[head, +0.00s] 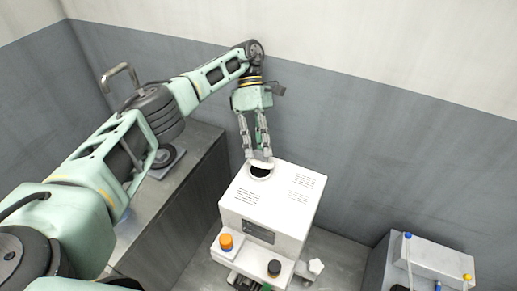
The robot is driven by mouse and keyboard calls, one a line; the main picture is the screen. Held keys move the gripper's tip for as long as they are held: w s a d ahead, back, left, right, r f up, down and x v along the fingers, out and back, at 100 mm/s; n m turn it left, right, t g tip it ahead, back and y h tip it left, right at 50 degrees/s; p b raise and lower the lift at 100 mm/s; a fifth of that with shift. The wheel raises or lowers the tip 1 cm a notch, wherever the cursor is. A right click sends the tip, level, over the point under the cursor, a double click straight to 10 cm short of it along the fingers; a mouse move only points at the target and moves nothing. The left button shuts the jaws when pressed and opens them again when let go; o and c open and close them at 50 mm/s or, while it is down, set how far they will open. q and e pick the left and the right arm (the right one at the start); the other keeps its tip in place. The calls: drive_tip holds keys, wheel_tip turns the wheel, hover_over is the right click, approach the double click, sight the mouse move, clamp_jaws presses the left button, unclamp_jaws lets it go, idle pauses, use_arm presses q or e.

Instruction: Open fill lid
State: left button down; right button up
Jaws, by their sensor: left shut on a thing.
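A white box-shaped machine (273,202) stands in the middle of the head view. A dark round fill opening (260,172) shows in its top near the back edge. The pale fill lid (260,162) is raised at the back rim of this opening. My left gripper (261,155) reaches down from above and behind, its two fingers shut on the lid. The fingertips partly hide the lid, so its exact tilt is hard to tell. My right gripper is not in view.
The machine's front has an orange knob (226,241) and a black knob (274,268). A grey unit (435,258) with blue and yellow-tipped levers stands at lower right. A wall is close behind.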

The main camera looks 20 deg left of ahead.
use_arm(q)
drive_tip(key=shift+w+r+g, duration=0.15)
drive_tip(key=shift+w+g, duration=0.15)
idle(0.5)
idle(0.3)
drive_tip(key=c, duration=1.8)
unclamp_jaws()
drive_tip(key=shift+r, duration=0.1)
wheel_tip(320, 180, up, 10)
drive_tip(key=shift+f, duration=0.2)
